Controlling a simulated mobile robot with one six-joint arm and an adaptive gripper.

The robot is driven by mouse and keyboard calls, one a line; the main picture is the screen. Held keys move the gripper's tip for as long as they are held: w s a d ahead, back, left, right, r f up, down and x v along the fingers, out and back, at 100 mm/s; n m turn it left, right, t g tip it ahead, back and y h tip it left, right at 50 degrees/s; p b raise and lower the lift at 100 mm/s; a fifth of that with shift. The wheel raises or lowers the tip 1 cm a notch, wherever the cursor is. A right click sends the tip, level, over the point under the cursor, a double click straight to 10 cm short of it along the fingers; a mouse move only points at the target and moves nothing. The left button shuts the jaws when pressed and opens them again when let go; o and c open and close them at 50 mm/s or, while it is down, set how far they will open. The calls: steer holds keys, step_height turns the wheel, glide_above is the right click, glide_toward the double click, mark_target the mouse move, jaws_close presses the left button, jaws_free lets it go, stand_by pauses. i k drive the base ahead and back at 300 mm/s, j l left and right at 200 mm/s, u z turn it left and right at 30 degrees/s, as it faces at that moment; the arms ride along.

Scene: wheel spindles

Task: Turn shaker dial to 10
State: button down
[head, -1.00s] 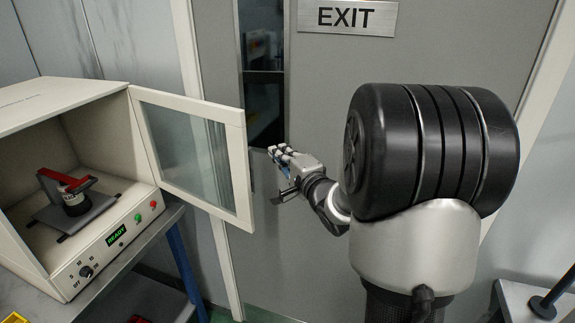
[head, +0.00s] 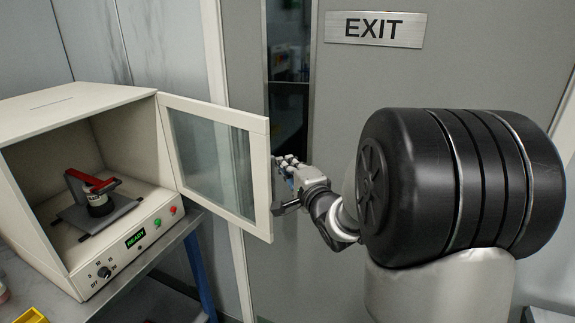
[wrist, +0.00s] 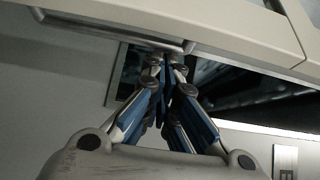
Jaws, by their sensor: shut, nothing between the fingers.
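The shaker (head: 92,97) is a beige box on a bench at the left, with its glass door (head: 215,160) swung open. Its black dial (head: 104,272) is low on the front panel, with small marks around it; its exact setting is too small to read. The lit display (head: 135,239) reads READY. My gripper (head: 283,163) is just right of the door's free edge, well to the right of the dial. In the wrist view my gripper's fingertips (wrist: 166,62) are together and empty, close to a metal bar handle (wrist: 112,30); contact cannot be told.
A green button (head: 158,222) and a red button (head: 173,210) sit on the panel. Inside, a dark bottle (head: 99,204) sits under a red clamp (head: 92,182). The open door stands between my gripper and the panel. A grey EXIT door is behind.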

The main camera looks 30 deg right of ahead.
mark_target(103, 272)
steer(key=j, duration=0.55)
steer(key=k+j, duration=0.15)
steer(key=j, duration=0.95)
